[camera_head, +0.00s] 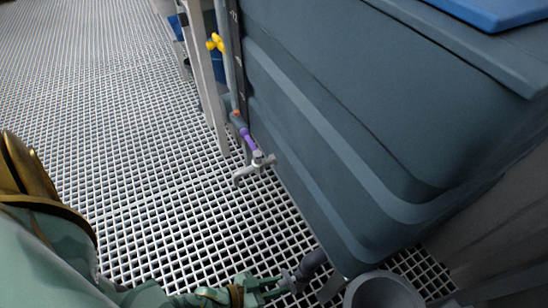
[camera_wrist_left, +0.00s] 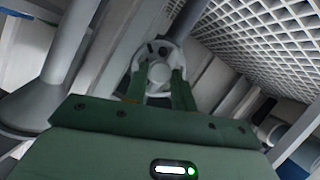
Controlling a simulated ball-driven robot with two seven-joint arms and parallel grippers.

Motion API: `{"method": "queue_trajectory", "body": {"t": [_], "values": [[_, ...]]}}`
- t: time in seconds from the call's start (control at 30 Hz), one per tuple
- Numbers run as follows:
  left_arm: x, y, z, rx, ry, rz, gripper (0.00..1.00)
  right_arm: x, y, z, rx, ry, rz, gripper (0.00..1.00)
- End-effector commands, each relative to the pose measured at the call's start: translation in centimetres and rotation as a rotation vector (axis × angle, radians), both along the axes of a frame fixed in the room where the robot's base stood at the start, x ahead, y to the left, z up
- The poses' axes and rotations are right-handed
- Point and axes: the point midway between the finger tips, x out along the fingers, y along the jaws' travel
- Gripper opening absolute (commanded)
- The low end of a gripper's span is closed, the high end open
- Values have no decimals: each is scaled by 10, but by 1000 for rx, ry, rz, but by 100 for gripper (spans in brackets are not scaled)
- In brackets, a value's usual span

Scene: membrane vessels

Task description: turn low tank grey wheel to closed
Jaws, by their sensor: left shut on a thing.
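The low tank (camera_head: 330,125) is a large dark blue-grey vessel on the right of the head view. Low at its near corner, the grey wheel (camera_head: 291,279) sits by a grey pipe fitting, small and partly covered by my fingers. In the left wrist view the wheel (camera_wrist_left: 159,52) is a pale round disc with a hub and dark holes, seen face on. My left gripper (camera_head: 284,285) is shut on the wheel, and its two green fingers (camera_wrist_left: 158,88) lie either side of the hub. The wheel's open or closed setting cannot be read. My right gripper is not in view.
A grey pipe elbow (camera_head: 314,260) joins the tank beside the wheel. A round grey pipe end (camera_head: 383,290) stands right of it. A tap with a purple section (camera_head: 248,139) and a yellow handle (camera_head: 215,42) are farther back. The white grating floor (camera_head: 130,130) is clear at left.

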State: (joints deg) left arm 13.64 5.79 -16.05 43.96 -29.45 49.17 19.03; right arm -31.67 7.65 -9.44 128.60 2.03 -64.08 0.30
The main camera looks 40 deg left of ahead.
Motion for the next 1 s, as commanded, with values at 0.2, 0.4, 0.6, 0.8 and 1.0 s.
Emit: {"method": "queue_trajectory", "body": {"t": [0.2,0.4,0.6,0.8,1.0], "values": [[-2,1,-1,8,3,0,3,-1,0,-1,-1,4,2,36],[-2,1,-2,7,3,0,34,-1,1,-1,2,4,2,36],[-1,1,-1,6,1,0,48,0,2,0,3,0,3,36],[-1,0,0,4,1,0,48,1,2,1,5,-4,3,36],[-1,1,0,5,-1,0,48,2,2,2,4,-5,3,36]]}}
